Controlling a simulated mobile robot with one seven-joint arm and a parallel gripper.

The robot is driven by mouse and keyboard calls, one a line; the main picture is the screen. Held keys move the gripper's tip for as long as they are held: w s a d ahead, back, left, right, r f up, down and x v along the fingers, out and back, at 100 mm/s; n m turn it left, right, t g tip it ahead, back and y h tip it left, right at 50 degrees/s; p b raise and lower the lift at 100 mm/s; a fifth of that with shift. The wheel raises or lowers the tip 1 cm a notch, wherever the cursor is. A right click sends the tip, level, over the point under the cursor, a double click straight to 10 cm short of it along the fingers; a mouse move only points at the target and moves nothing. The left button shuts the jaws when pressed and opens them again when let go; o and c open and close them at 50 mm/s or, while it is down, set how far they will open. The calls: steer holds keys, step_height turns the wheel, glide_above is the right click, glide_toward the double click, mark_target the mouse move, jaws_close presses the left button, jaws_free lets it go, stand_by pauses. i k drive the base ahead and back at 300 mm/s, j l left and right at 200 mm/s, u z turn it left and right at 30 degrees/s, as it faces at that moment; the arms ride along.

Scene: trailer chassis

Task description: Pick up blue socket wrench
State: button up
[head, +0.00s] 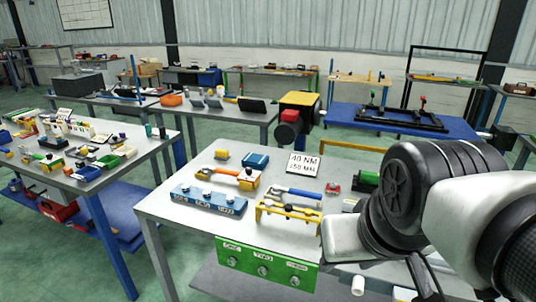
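A blue-handled tool with a metal shaft, which looks like the blue socket wrench (297,193), lies on the grey worktable (165,207) in the head view. It sits behind a yellow rack (289,212) and in front of a white sign reading "40 NM". My arm fills the right side of the picture, to the right of the wrench and apart from it. My gripper's fingertips do not show, so I cannot see whether they are open or shut.
An orange-handled tool (228,174) and a blue block with labels (209,199) lie left of the wrench. A white sign (304,165) stands behind. A green panel with knobs (264,265) hangs at the table's front. Another crowded table (90,185) stands at left.

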mark_target(276, 190)
steer(key=z, duration=0.55)
steer(key=j+z, duration=0.25)
steer(key=z, duration=0.2)
steer(key=j+z, duration=0.25)
steer(key=z, duration=0.2)
steer(key=j+z, duration=0.55)
steer(key=j, duration=0.2)
steer(key=k+j+z, duration=0.35)
steer(key=j, duration=0.25)
steer(key=k+j, duration=0.15)
steer(key=j, duration=0.25)
steer(key=k+j, duration=0.1)
steer(key=j, duration=0.3)
steer(key=j+z, duration=0.05)
